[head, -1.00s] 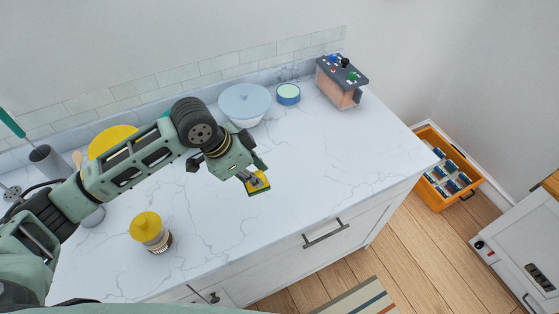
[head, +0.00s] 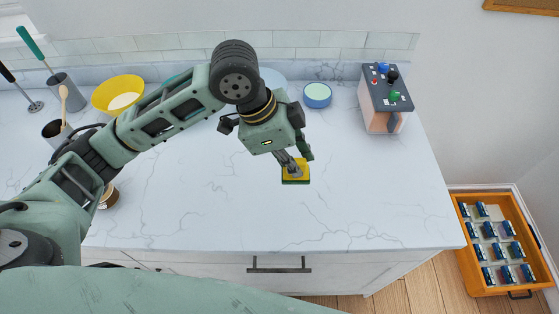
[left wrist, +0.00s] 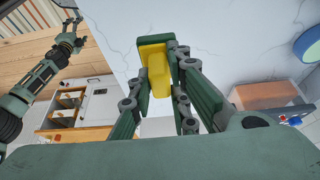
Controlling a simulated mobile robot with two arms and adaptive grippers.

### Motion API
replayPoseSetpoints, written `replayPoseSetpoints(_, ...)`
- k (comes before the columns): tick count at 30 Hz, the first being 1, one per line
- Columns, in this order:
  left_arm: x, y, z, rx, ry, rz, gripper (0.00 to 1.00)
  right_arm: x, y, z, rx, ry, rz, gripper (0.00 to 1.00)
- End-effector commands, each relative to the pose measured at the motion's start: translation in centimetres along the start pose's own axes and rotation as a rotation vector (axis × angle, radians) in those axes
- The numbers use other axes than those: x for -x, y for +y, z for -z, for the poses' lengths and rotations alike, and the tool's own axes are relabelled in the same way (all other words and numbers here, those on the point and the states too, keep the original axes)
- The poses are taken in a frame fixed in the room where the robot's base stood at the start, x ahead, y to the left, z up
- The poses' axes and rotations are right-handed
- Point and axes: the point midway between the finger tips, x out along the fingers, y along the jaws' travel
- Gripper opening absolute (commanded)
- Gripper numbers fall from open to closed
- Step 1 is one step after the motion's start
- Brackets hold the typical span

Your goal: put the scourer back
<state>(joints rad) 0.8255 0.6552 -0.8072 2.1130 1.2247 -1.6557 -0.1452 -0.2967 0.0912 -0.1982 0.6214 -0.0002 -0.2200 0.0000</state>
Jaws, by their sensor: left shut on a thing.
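The scourer is a small yellow block with a dark green side; in the head view the scourer (head: 296,172) shows at the tip of my left gripper (head: 294,166), over the white marble counter (head: 350,215). In the left wrist view the yellow scourer (left wrist: 156,78) is between the fingers of my left gripper (left wrist: 160,85), which is shut on it. How far it is above the counter I cannot tell. In the left wrist view, part of my other arm and its gripper (left wrist: 70,38) show at the upper left; its jaws are too small to read.
A grey box with coloured knobs (head: 384,98) and a blue-rimmed round tub (head: 317,95) stand at the back right. A yellow bowl (head: 118,94) and utensil pots (head: 66,92) stand at left. An orange crate with several blue-topped items (head: 468,248) is on the floor at right. The counter's front right is clear.

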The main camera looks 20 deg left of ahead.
Motion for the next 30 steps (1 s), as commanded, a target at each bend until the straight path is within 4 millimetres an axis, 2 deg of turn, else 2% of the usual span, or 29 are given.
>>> replayPoseSetpoints(9,-2.4,-6.3,-4.6,0.011,-0.004,-0.001,0.0,2.2,-2.3,-0.6,-0.001,-0.013,0.028,0.75)
replayPoseSetpoints(15,-3.6,-9.0,-6.6,0.005,-0.001,0.0,0.0,2.9,-1.7,-0.2,-0.001,-0.008,0.021,0.75)
replayPoseSetpoints(22,-5.3,-9.5,-7.6,0.005,-0.002,-0.004,0.0,3.7,-0.4,0.3,-0.005,-0.001,0.006,0.75)
replayPoseSetpoints(27,-7.3,-9.5,-8.4,0.004,-0.002,-0.001,0.0,4.5,-0.3,0.3,-0.005,-0.001,0.004,0.75)
replayPoseSetpoints(30,-7.8,-9.5,-8.6,0.001,-0.001,0.001,0.0,4.5,-0.3,0.3,-0.004,-0.001,0.005,0.75)
